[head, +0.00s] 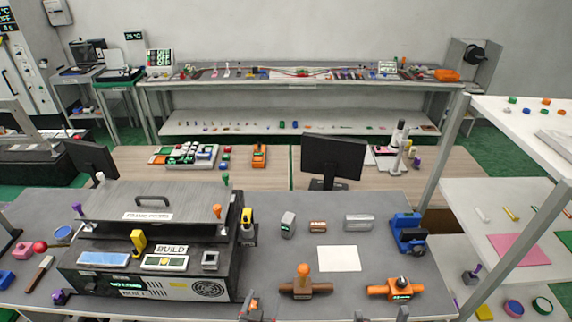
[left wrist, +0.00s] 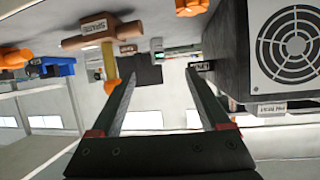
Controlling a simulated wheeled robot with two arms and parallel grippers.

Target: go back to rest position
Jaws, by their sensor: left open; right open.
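My left gripper (head: 252,308) shows at the bottom edge of the head view, in front of the bench and just left of the brown lever fixture (head: 302,288). In the left wrist view its two fingers (left wrist: 160,76) are spread with nothing between them. The brown lever fixture with its orange knob also shows there (left wrist: 102,33), beyond the left finger. My right gripper (head: 381,316) just shows at the bottom edge, open, below the orange fixture with a black knob (head: 403,289). Most of both arms is out of view.
A large black machine (head: 150,275) marked BUILD stands left on the grey bench; its vented side is close to the right finger in the left wrist view (left wrist: 292,45). A white sheet (head: 339,258), a blue device (head: 408,233) and a monitor (head: 332,156) stand further back. White shelves (head: 520,190) are at right.

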